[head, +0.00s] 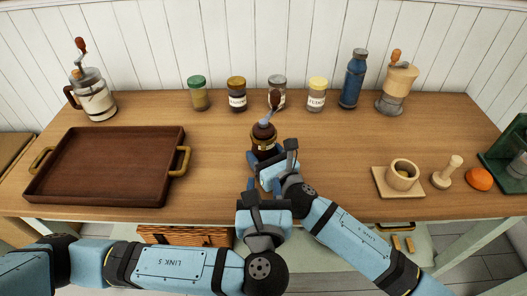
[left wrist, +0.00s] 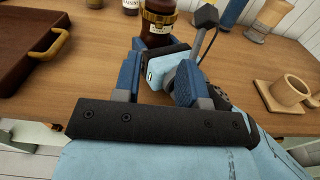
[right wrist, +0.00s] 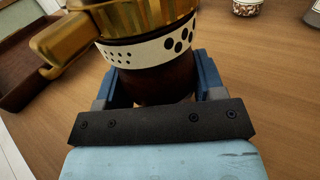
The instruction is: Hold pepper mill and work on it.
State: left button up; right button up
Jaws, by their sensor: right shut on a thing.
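The pepper mill (head: 263,137) stands upright near the middle of the table, dark brown with a gold collar, a pale label band and a crank with a brown knob on top. My right gripper (head: 273,168) is shut on its lower body; the right wrist view shows a finger on each side of the dark body (right wrist: 155,82). My left gripper (head: 264,191) is open and empty, low in front of the mill and close to my right gripper. In the left wrist view, the mill (left wrist: 158,22) is beyond the left fingers, apart from them. The mill's base is hidden.
Several jars, a blue bottle (head: 353,80) and a wooden grinder (head: 396,90) line the back. A mortar (head: 402,174), pestle (head: 446,174) and orange (head: 479,179) are at right.

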aim_at(264, 149)
pick_arm(q)
jog(key=w, duration=0.9)
jog(key=shift+w, duration=0.25)
jog(key=shift+c, duration=0.4)
grip_shut()
